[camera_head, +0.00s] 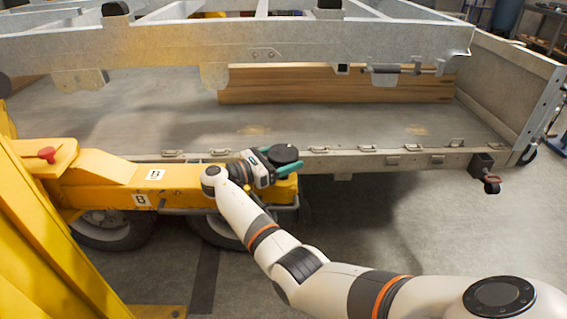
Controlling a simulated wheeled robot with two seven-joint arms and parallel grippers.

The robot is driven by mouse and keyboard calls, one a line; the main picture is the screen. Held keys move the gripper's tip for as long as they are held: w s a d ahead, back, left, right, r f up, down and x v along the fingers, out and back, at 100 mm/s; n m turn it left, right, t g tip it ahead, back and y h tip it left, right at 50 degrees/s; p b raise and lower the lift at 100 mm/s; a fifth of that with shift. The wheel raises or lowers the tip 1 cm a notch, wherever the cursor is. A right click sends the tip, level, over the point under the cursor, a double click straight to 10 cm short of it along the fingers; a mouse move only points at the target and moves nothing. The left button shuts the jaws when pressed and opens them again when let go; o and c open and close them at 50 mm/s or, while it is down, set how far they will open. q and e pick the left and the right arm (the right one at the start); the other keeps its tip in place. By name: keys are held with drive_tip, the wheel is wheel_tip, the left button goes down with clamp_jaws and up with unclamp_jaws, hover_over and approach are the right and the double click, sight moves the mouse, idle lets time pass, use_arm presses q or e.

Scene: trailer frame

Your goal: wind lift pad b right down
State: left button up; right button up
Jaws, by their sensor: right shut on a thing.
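Lift pad B (285,153) is a dark round disc at the free end of a yellow lift arm (105,176) marked B. It sits close to the trailer's near side rail (345,161); I cannot tell whether they touch. My right gripper (276,161) reaches in from the lower right, its teal fingers at the two sides of the pad, shut on it. The wrist hides part of the arm's end and the pad's stem, so the pad's height on its thread is not clear. My left gripper is out of view.
A yellow lift post (45,245) stands at the left, with a red knob (47,154) nearby. Wheels (112,230) show under the yellow arm. A grey metal frame (240,48) and a wooden beam (335,84) lie over the trailer bed.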

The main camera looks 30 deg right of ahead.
drive_tip(key=shift+r+m+g, duration=0.2)
drive_tip(key=shift+m+g, duration=0.2)
drive_tip(key=shift+g, duration=0.2)
drive_tip(key=o, duration=1)
drive_tip(key=shift+s, duration=0.1)
drive_tip(key=shift+f, duration=0.1)
